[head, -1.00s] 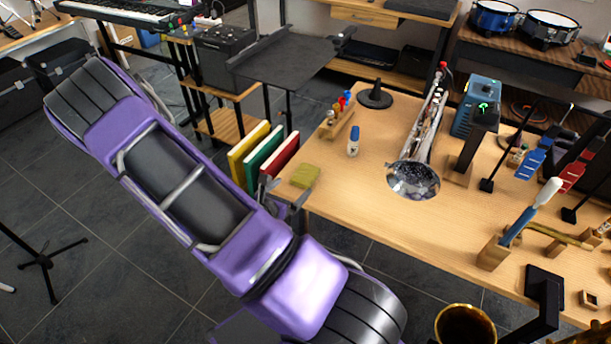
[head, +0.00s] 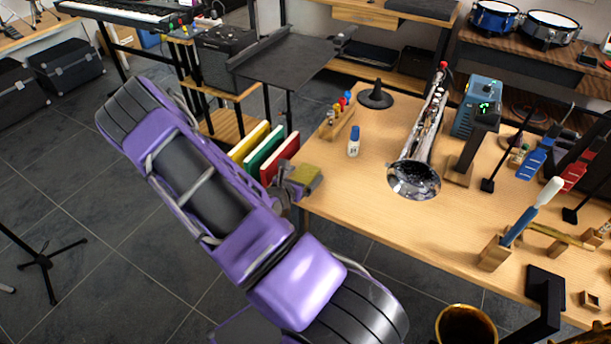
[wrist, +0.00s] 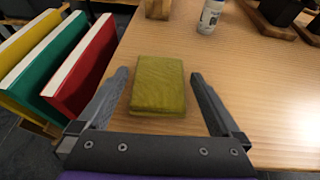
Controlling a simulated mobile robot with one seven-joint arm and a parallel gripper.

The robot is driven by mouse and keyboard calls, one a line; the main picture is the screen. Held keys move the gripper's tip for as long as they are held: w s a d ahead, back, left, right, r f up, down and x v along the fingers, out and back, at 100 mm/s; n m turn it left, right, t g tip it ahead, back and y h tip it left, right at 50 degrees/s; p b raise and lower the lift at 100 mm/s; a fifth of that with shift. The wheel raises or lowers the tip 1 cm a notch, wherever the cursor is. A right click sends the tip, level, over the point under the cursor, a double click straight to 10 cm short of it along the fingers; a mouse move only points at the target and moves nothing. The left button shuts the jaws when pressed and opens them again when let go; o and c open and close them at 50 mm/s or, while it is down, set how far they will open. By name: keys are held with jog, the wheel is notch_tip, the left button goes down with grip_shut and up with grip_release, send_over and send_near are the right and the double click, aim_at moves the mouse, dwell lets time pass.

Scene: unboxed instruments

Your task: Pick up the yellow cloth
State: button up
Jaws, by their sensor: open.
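The yellow cloth (wrist: 158,84) is a folded, olive-yellow rectangle lying flat on the wooden table near its left edge. In the wrist view my gripper (wrist: 158,88) is open, with one dark finger on each side of the cloth. There is a gap between the cloth and each finger. I cannot tell how high the fingertips are above the table.
Yellow, green and red books (wrist: 80,65) stand just left of the table edge, close to the left finger. A small white bottle with a blue cap (head: 354,142) stands behind the cloth. The tabletop right of the cloth is clear.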

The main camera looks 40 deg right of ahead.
jog(key=c, duration=1.2)
jog(key=shift+o, duration=0.2)
